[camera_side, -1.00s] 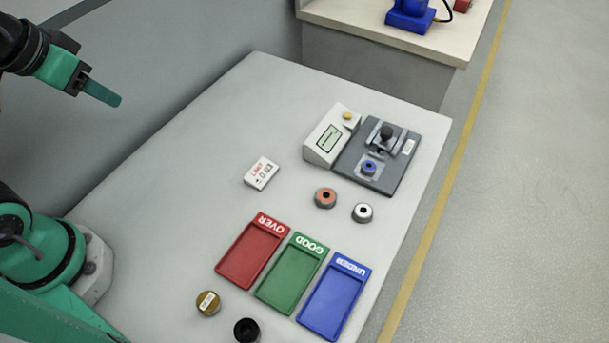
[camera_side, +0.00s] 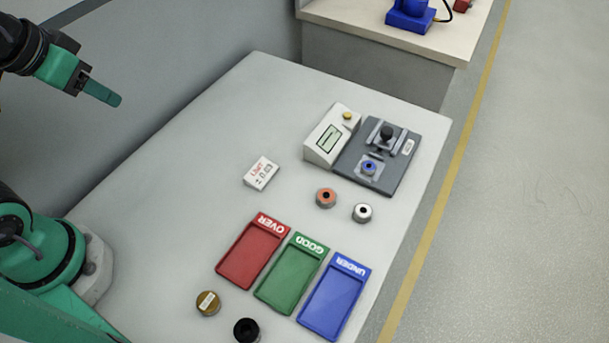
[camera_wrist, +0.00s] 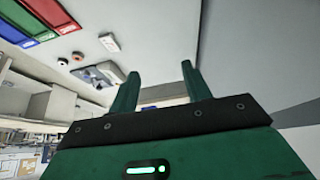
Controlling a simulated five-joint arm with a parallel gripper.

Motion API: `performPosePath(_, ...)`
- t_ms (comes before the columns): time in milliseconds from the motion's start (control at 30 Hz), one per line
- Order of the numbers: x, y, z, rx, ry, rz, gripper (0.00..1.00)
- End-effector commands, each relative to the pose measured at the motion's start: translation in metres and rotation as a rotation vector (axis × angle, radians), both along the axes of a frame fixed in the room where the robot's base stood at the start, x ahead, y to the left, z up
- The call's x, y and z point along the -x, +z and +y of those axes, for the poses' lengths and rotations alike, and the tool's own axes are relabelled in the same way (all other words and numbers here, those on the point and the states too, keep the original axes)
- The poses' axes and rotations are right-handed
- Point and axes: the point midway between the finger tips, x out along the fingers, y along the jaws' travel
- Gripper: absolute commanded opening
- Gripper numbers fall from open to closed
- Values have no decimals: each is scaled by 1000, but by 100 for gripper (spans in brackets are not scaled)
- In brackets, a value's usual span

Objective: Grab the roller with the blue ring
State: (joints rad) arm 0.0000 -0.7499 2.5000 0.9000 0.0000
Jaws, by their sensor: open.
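The roller with the blue ring (camera_side: 369,167) sits on the dark grey gauge fixture (camera_side: 401,176) at the right of the table. A roller with an orange-red ring (camera_side: 326,198) and one with a white ring (camera_side: 362,212) stand on the table in front of the fixture. My gripper (camera_side: 113,100) is raised at the upper left, far from the rollers, and holds nothing. In the wrist view my gripper (camera_wrist: 158,82) shows two fingers apart with nothing between them. The fixture (camera_wrist: 88,77) is small there, and the blue ring is too small to make out.
A white readout box (camera_side: 325,135) adjoins the fixture. Red (camera_side: 243,262), green (camera_side: 281,283) and blue (camera_side: 324,306) trays lie at the front. A small label block (camera_side: 262,173), a brass-coloured cylinder (camera_side: 207,303) and a black cylinder (camera_side: 246,330) stand nearby. The table's left half is clear.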

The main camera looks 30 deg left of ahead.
Motion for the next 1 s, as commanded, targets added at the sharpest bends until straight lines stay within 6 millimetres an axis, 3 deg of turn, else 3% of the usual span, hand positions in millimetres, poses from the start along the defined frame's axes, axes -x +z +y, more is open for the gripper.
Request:
performPosePath(167, 0, 0, 0, 0, 0, 0, 48)
performPosePath(200, 0, 0, 0, 0, 0, 0, 56)
performPosePath(667, -6, 4, -2, 6, 0, 7, 56)
performPosePath(867, -26, 16, -11, 24, 2, 36, 56)
performPosePath(1000, -49, 27, -23, 42, 7, 66, 56)
